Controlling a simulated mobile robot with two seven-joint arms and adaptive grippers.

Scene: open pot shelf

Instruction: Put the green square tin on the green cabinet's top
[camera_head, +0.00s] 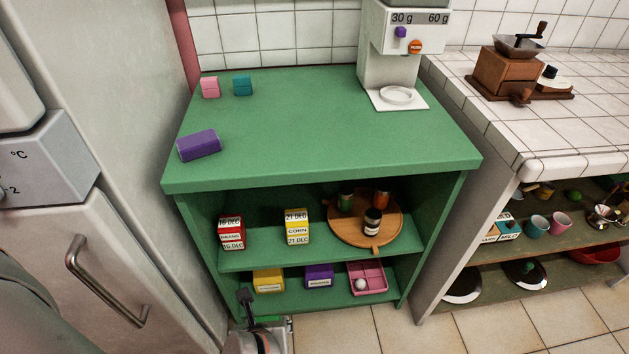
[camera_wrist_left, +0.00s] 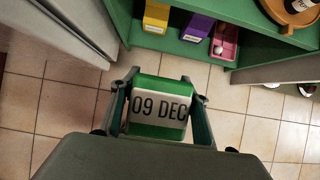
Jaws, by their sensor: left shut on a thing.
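The green square tin (camera_wrist_left: 160,108), with a white "09 DEC" label, is between the fingers of my left gripper (camera_wrist_left: 160,112) in the left wrist view. The gripper is shut on it and holds it in front of the cabinet, over the tiled floor. In the head view my left gripper (camera_head: 266,325) is low at the cabinet's front left, and only a sliver of the tin (camera_head: 270,319) shows. The green cabinet's top (camera_head: 320,135) is well above the gripper. My right gripper is not in view.
On the cabinet top are a purple block (camera_head: 199,145), a pink block (camera_head: 210,87), a teal block (camera_head: 243,85) and a white dispenser (camera_head: 398,60). The top's middle and front are clear. Shelves below hold tins, a round wooden tray (camera_head: 340,228) and a pink tray (camera_head: 367,291).

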